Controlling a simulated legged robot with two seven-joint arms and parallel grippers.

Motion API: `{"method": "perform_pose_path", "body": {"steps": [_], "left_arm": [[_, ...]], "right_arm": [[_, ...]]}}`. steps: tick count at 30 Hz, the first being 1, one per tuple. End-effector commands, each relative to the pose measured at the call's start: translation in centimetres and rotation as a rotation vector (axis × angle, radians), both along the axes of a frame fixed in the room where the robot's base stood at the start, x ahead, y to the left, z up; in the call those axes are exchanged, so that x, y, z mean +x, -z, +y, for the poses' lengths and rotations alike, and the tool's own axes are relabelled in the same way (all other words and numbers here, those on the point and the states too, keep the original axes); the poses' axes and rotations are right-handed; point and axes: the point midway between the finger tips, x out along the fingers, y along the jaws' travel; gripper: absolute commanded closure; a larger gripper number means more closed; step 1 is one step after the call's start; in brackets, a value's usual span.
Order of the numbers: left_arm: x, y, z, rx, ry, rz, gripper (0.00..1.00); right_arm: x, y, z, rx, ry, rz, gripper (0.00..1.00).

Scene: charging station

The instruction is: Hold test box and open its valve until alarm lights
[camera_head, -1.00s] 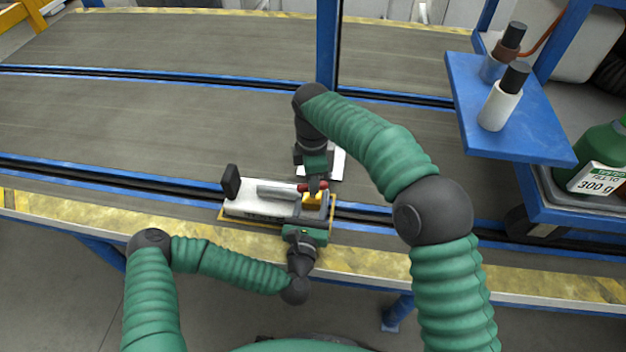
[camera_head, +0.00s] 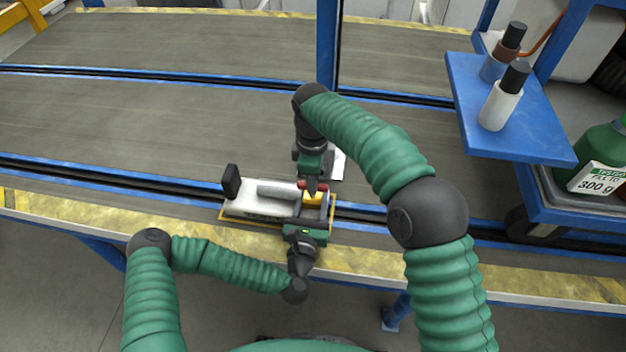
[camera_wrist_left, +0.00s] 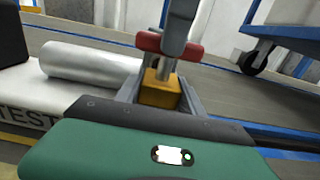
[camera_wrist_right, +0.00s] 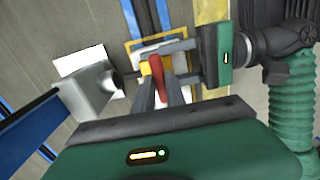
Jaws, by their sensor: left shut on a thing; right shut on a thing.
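The test box (camera_head: 238,206) is a white slab with a silver cylinder (camera_head: 272,189), a black upright block (camera_head: 231,181) and a yellow valve block (camera_head: 313,199), inside a yellow outline at the conveyor's near edge. A red valve handle (camera_head: 313,185) tops the yellow block; it also shows in the right wrist view (camera_wrist_right: 157,78). My left gripper (camera_head: 314,211) is shut on the test box, its grey fingers either side of the yellow block. My right gripper (camera_head: 312,187) reaches in from above, shut on the red handle. I cannot make out a lit alarm.
A grey housing with a round dark opening (camera_wrist_right: 92,88) stands on a white plate just beyond the box, partly hidden by my right gripper in the head view. A blue post (camera_head: 327,45) rises behind. A blue shelf (camera_head: 510,115) with bottles stands at right. The left belt is clear.

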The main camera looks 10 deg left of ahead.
Motion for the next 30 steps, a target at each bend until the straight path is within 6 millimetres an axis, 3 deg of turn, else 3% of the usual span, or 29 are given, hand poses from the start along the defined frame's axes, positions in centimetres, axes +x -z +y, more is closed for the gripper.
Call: {"method": "perform_pose_path", "body": {"steps": [3,4,9,20,23,30], "left_arm": [[-0.2,-0.1,-0.4,-0.003,0.012,-0.002,1.00],[-0.2,-0.1,-0.4,-0.003,0.012,-0.002,1.00],[-0.1,-0.1,-0.3,-0.003,0.008,-0.002,1.00],[0.0,0.0,-0.1,-0.002,0.002,-0.001,1.00],[0.0,0.0,0.0,-0.002,0.001,-0.001,1.00],[0.0,0.0,0.0,-0.001,0.000,0.000,1.00]], "right_arm": [[0.0,0.0,0.4,0.010,-0.002,-0.004,1.00],[0.0,0.0,0.4,0.010,-0.002,-0.004,0.82],[0.0,0.0,0.2,0.006,-0.002,-0.003,0.62],[0.1,-0.8,0.1,0.004,-0.001,-0.005,0.62],[0.2,-2.7,0.2,0.005,-0.001,-0.007,0.62],[0.2,-9.1,0.3,0.007,-0.001,-0.006,0.62]]}}
